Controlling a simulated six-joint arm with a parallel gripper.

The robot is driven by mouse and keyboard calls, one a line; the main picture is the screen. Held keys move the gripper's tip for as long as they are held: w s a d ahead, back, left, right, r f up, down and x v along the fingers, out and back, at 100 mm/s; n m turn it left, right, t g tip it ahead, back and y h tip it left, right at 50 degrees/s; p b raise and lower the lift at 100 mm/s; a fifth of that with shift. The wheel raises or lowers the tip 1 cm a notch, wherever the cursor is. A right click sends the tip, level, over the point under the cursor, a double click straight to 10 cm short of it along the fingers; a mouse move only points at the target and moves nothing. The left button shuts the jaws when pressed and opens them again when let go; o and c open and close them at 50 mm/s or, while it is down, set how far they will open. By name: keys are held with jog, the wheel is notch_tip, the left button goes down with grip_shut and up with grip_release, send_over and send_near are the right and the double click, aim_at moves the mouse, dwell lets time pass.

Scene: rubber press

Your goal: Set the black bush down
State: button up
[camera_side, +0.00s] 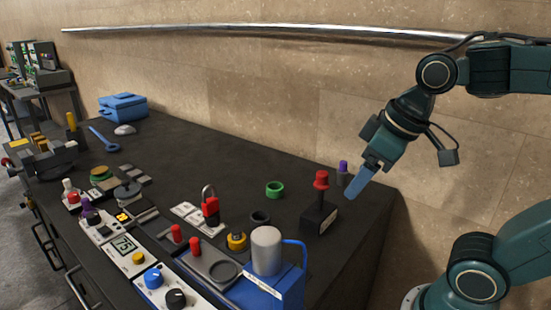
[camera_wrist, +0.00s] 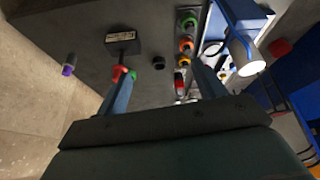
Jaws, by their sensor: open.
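The black bush (camera_side: 260,217) is a short dark ring on the dark bench top, between the green ring and the yellow-and-black part in the side view. In the wrist view the bush (camera_wrist: 158,62) appears between the fingers but farther off, on the bench. My gripper (camera_side: 357,187) hangs in the air at the right end of the bench, to the right of the bush and apart from it. In the wrist view my gripper (camera_wrist: 161,70) has its two blue fingers spread, with nothing held between them.
A red-knobbed post on a black block (camera_side: 318,218) stands between my gripper and the bush. A purple-capped post (camera_side: 343,173) stands close by. A green ring (camera_side: 275,189) lies behind the bush. A blue unit with a grey cylinder (camera_side: 267,250) stands in front. The bench's back middle is clear.

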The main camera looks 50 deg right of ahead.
jog(key=shift+s+f+m+t, duration=0.15)
jog(key=shift+s+f+m, duration=0.1)
jog(key=shift+s, duration=0.35)
jog(key=shift+s+f+m+t, duration=0.1)
jog(key=shift+s+f+m, duration=0.15)
jog(key=shift+s, duration=0.3)
jog(key=shift+s+f+m+t, duration=0.15)
jog(key=shift+s+f+m, duration=0.1)
jog(key=shift+s, duration=0.35)
